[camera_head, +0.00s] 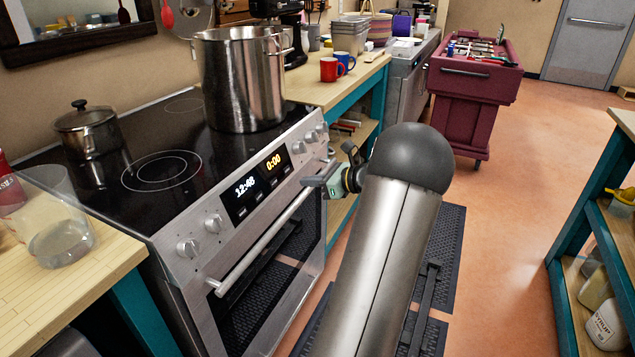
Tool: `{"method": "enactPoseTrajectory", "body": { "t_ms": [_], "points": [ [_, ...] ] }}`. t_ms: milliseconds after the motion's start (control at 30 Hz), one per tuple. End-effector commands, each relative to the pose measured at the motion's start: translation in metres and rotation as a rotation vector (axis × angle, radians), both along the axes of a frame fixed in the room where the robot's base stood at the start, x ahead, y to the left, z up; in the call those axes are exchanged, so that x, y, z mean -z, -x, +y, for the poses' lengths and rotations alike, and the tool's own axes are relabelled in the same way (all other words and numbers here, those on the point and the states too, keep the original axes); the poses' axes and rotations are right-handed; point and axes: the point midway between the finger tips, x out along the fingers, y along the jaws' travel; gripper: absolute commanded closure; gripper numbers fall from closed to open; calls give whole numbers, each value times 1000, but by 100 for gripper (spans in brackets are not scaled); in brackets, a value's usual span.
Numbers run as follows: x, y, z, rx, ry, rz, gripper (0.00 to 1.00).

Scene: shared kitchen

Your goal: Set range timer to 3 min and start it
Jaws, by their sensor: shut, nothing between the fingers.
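The range (180,256) stands at the left with a black glass top and a steel front. Its control panel has a dark display; the clock (245,186) reads 12:48 in white, and the timer (274,161) reads 0:00 in yellow. Small buttons (258,195) sit below the digits, too small to read.
A large steel pot (240,85) and a small lidded pot (88,132) stand on the cooktop. Knobs (213,223) flank the display. The oven handle (262,243) juts out below. My arm covers part of the floor. A maroon cart (470,105) stands at the back.

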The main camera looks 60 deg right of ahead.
Motion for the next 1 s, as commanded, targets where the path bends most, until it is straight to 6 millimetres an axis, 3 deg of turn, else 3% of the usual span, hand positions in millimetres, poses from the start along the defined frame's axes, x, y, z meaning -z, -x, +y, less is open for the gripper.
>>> {"method": "enactPoseTrajectory", "body": {
  "t_ms": [200, 400, 600, 1000],
  "points": [
    [17, -45, 7, -3, -2, -1, 100],
    [25, -74, 10, -1, -1, -1, 100],
    [28, -85, 12, 0, 0, 0, 100],
    [29, -90, 13, -1, 0, 0, 100]
  ]
}}
